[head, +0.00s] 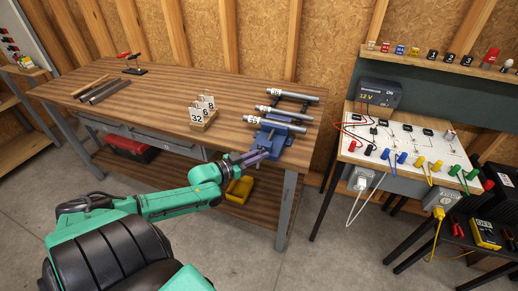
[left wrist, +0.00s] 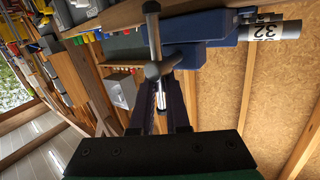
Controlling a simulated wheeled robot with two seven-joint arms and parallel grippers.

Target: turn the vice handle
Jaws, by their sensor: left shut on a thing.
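The blue vice (head: 273,139) is fixed at the front right edge of the wooden workbench (head: 160,98). In the left wrist view, its blue body (left wrist: 208,28) is at the top. The grey metal vice handle (left wrist: 153,35) is a bar running through a round hub. My left gripper (head: 252,157) is at the front of the vice. In the left wrist view, my left gripper's fingers (left wrist: 161,108) are shut on the handle's near end, below the hub. The fingers partly hide that end. My right gripper is not in view.
Several grey tubes (head: 287,112) lie by the vice, one showing the label 32. A number-card block (head: 203,114) stands left of them. A yellow bin (head: 239,190) is under the bench. A circuit-board table (head: 400,145) stands to the right, with floor between.

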